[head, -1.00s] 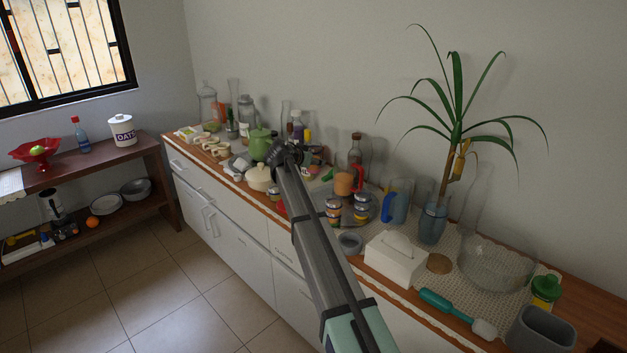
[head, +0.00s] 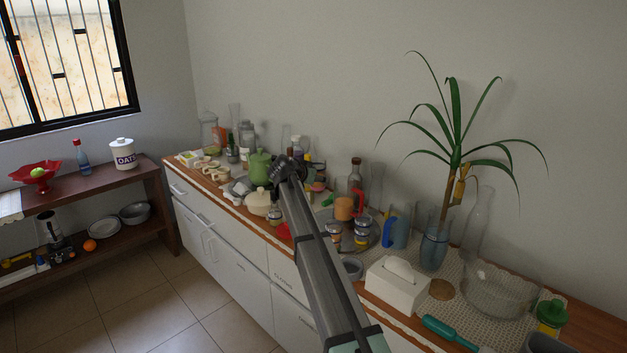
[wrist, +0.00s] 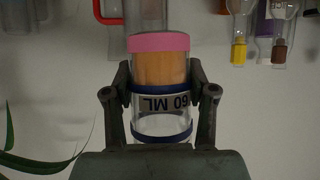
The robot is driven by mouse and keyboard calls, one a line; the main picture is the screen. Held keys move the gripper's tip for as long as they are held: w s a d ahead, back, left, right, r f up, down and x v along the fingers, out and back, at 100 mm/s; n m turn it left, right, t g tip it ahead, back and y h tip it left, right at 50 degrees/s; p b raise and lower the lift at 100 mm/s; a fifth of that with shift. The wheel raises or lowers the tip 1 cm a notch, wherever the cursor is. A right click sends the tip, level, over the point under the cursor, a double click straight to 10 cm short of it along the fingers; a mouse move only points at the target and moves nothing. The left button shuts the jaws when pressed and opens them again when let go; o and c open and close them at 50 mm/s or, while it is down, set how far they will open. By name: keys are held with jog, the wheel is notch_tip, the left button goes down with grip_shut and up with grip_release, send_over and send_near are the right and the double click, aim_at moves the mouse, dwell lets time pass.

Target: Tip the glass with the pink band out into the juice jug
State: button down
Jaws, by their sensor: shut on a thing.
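My gripper (wrist: 160,100) is shut on the glass with the pink band (wrist: 162,126), with one finger on each side. The glass is clear, with a pink band at one end, blue bands and "60 ML" lettering that reads upside down in the wrist view. Something orange fills the part near the pink end. In the head view my gripper (head: 290,166) is over the counter near the green teapot, and the glass is hidden there. A jug with a blue handle (head: 397,228) and a red-handled vessel (head: 360,202) stand to the right. I cannot tell which is the juice jug.
The counter is crowded. A green teapot (head: 260,168), a cream pot (head: 258,203), an orange cup (head: 343,208) and a brown bottle (head: 355,174) stand around my arm. A tissue box (head: 397,286), potted plant (head: 435,248) and glass bowl (head: 500,292) are to the right.

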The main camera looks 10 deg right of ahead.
jog(key=w+d+r+b, duration=0.1)
jog(key=w+d, duration=0.1)
jog(key=d, duration=0.6)
jog(key=w+d+r+b, duration=0.2)
jog(key=w+d, duration=0.1)
jog(key=d, duration=0.5)
jog(key=shift+w+d+r+n, duration=0.2)
jog(key=shift+w+d+n, duration=0.05)
jog(key=shift+w+n, duration=0.15)
